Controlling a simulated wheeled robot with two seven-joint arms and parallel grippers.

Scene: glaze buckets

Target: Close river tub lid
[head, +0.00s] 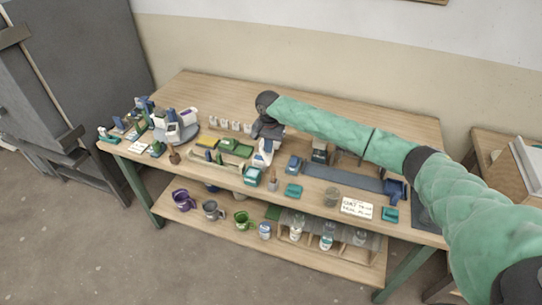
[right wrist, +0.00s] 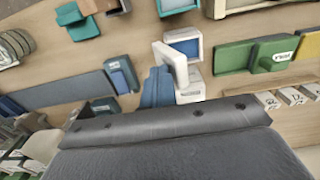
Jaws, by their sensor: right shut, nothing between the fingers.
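A small white tub (right wrist: 188,46) with a blue inside stands open in the right wrist view, its white lid (right wrist: 172,64) tilted up along one side. I cannot read a name on it, so I cannot tell for certain that it is the river tub. In the head view a white tub (head: 263,153) shows just below my right gripper (head: 262,140), partly hidden by it. My right gripper is shut and empty, close above the row of tubs; whether it touches the lid cannot be told. My left gripper is not in view.
Green boxes (head: 235,147) stand left of the gripper, and a teal tub (head: 252,176) stands in front. A blue box (head: 293,164) is to the right. The table's back strip (head: 200,88) is clear.

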